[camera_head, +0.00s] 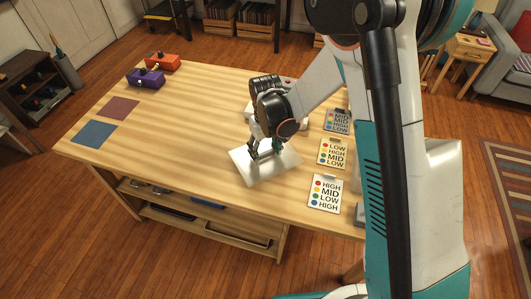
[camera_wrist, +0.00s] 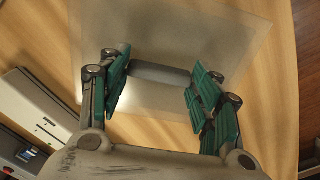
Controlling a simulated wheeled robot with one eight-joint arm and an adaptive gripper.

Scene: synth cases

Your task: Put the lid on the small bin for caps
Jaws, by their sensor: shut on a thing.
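The lid (camera_head: 283,166) is a pale, see-through square panel over the front middle of the wooden table. In the wrist view the lid (camera_wrist: 190,35) fills the upper middle, with a grey bar handle (camera_wrist: 160,74) across it. My gripper (camera_head: 264,152) points down at the lid. In the wrist view its green-padded fingers (camera_wrist: 157,82) stand at the two ends of the handle, shut on it. I cannot tell whether the lid touches the tabletop. I cannot make out the small bin for caps in either view.
A purple box (camera_head: 146,78) and an orange box (camera_head: 162,62) stand at the table's far left, near a red mat (camera_head: 118,108) and a blue mat (camera_head: 94,134). Cards (camera_head: 325,194) line the right side. A white device (camera_wrist: 35,108) lies left in the wrist view. The table's left middle is clear.

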